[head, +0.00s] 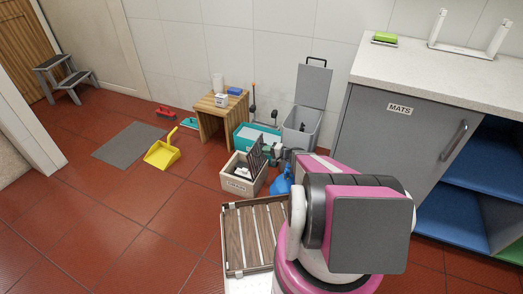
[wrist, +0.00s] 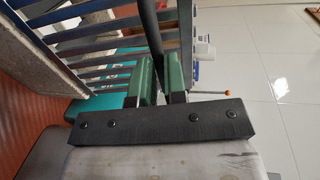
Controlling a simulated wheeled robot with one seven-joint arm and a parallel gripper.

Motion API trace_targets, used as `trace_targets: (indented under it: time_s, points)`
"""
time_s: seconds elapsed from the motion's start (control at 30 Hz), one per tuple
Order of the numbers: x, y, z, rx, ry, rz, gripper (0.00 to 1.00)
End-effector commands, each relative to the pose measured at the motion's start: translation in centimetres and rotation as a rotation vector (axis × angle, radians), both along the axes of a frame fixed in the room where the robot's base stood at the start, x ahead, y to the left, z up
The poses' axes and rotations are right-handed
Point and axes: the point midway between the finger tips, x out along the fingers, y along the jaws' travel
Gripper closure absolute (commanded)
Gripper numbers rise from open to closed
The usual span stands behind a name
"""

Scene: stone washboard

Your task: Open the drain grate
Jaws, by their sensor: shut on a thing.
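The drain grate (head: 255,157) is a dark slatted panel. It stands tilted up over a beige box (head: 232,187) with a label that seems to read DRAIN. In the wrist view the grate's dark slats (wrist: 95,35) fill the upper left. My gripper (head: 272,149) is at the raised side of the grate. In the wrist view my gripper (wrist: 160,72) has its green fingers closed on either side of a dark bar, which appears to be the grate's edge bar. The inside of the box is partly visible, and my arm hides the area to its right.
A teal tub (head: 243,137) and a grey bin with raised lid (head: 313,85) stand behind the box. A blue item (head: 282,180) is close on the right. A wooden stool (head: 207,118) and yellow dustpan (head: 160,155) are farther left. The red floor left of the box is clear.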

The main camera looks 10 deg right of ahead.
Motion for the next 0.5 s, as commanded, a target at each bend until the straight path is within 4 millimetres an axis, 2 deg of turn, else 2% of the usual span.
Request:
trace_targets:
  time_s: [0.03, 0.23, 0.5]
  points:
    - [-0.4, -0.4, -0.9, -0.016, 0.009, 0.002, 1.0]
    - [-1.1, -1.5, -1.5, -0.018, 0.013, 0.001, 1.0]
    - [-1.4, -2.0, -2.0, -0.016, 0.015, 0.001, 1.0]
